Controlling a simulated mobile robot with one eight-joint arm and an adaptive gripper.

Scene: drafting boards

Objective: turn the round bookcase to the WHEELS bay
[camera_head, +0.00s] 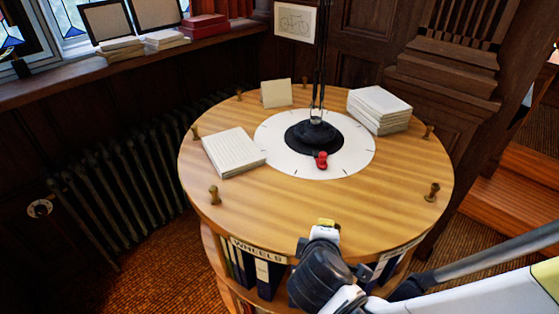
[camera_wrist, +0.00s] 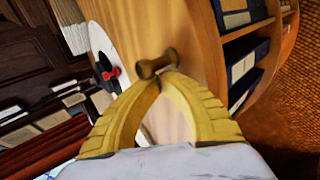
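The round bookcase (camera_head: 225,206) has a wooden top with several small turned pegs near its rim. Its WHEELS label (camera_head: 258,250) is on the front left of the rim, above a bay of dark blue binders (camera_head: 262,278). My gripper (camera_head: 327,223) is at the front rim, to the right of that label. In the wrist view, its yellow fingers (camera_wrist: 160,82) close together at a brown peg (camera_wrist: 157,65), whose head shows at the fingertips. In the head view that peg is hidden by my gripper. Another label, partly covered, is at the front right (camera_head: 402,247).
On the top are a white disc (camera_head: 278,138) with a black lamp base (camera_head: 313,139), a red knob (camera_head: 321,160), paper stacks (camera_head: 233,152) (camera_head: 380,108) and a small card (camera_head: 276,93). A radiator (camera_head: 125,180) stands left, and wooden steps (camera_head: 515,190) right.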

